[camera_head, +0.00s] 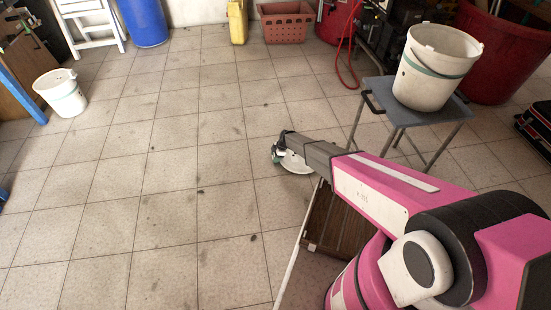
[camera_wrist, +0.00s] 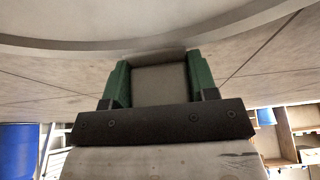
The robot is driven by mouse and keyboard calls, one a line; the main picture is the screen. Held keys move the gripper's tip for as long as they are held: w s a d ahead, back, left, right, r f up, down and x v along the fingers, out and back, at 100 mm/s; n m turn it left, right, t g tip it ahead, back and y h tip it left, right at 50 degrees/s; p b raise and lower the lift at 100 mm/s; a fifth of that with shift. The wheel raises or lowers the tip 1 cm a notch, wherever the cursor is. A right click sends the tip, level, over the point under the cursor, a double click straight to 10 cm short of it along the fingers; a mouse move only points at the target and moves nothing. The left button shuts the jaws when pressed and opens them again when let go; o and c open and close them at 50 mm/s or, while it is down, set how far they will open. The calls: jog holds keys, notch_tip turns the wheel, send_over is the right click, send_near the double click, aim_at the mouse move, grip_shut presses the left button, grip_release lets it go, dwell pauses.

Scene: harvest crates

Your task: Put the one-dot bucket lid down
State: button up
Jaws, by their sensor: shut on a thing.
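A white round lid (camera_head: 295,163) shows at the end of my arm in the head view, partly hidden by the arm. My gripper (camera_head: 279,152) is at the lid's left edge. In the wrist view, the green fingers of my gripper (camera_wrist: 160,75) are shut on a grey block-like part of the lid, and the pale lid (camera_wrist: 160,22) spreads across the top. I cannot see its dot marking, nor tell its exact height over the floor. A white bucket (camera_head: 428,85) stands upright on a grey stool, and another white bucket (camera_head: 66,100) stands on the floor at the left.
The grey stool (camera_head: 400,112) stands right of my gripper. A brown slatted crate (camera_head: 345,225) lies beneath my arm. An orange basket (camera_head: 287,30), a yellow container (camera_head: 237,22) and a blue barrel (camera_head: 144,20) line the back. The tiled floor at centre and left is clear.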

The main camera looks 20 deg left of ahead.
jog(key=shift+f, duration=0.8)
jog(key=o, duration=1.4)
jog(key=shift+f, duration=0.25)
jog(key=shift+s+d+f, duration=0.1)
jog(key=shift+s, duration=0.05)
jog(key=shift+r, duration=0.5)
jog(key=v, duration=1.2)
jog(key=shift+r, duration=0.25)
